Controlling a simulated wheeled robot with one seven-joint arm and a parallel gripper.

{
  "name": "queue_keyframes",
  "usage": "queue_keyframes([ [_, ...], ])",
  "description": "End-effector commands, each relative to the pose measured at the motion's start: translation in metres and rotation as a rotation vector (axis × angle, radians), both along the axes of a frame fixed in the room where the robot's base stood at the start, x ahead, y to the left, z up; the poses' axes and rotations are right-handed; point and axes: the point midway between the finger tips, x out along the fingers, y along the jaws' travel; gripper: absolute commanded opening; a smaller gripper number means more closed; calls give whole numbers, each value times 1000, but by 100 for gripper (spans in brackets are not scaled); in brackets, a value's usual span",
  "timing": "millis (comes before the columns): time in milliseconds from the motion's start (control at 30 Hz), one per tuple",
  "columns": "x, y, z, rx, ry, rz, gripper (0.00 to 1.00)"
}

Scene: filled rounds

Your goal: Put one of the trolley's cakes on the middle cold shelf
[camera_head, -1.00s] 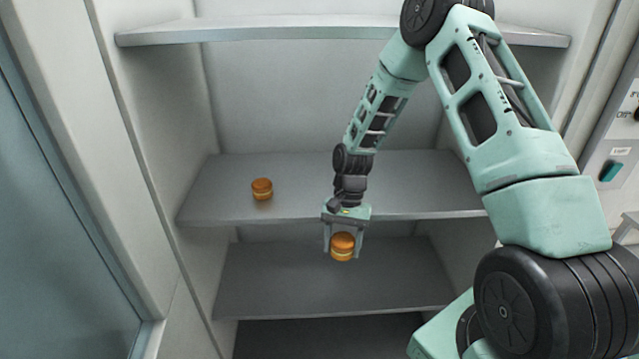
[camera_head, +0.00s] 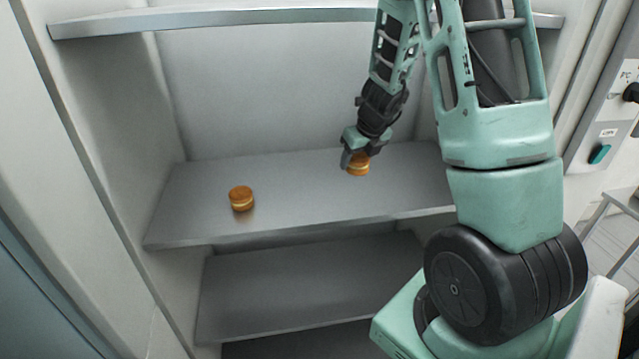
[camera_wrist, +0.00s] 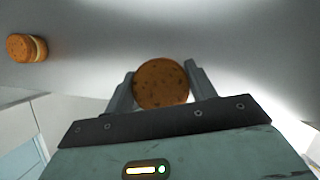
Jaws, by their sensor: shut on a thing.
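My gripper (camera_head: 352,160) is shut on a small round orange-brown cake (camera_head: 359,165) with a pale filling band. The held cake is over the right part of the middle cold shelf (camera_head: 300,185); I cannot tell whether it touches the shelf. In the wrist view the same cake (camera_wrist: 161,83) sits between the two fingers (camera_wrist: 158,88). A second, similar cake (camera_head: 241,198) stands upright on the left part of this shelf, apart from my gripper. It also shows at the left in the wrist view (camera_wrist: 24,48).
An upper shelf (camera_head: 240,18) runs above and a lower shelf (camera_head: 300,285) below. The cabinet's left wall (camera_head: 115,110) bounds the space. The shelf between the two cakes is clear. A panel with a green switch (camera_head: 600,154) is at the right.

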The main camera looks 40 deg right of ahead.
Motion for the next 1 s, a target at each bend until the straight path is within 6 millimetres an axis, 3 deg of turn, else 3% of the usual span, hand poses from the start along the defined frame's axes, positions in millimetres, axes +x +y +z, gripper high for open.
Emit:
queue_keyframes([
  [200, -5, -13, 3, 1, 2, -132, 46],
  [500, -6, -15, -49, 3, 2, -146, 46],
  [1000, -5, -14, -94, 2, 1, -141, 46],
])
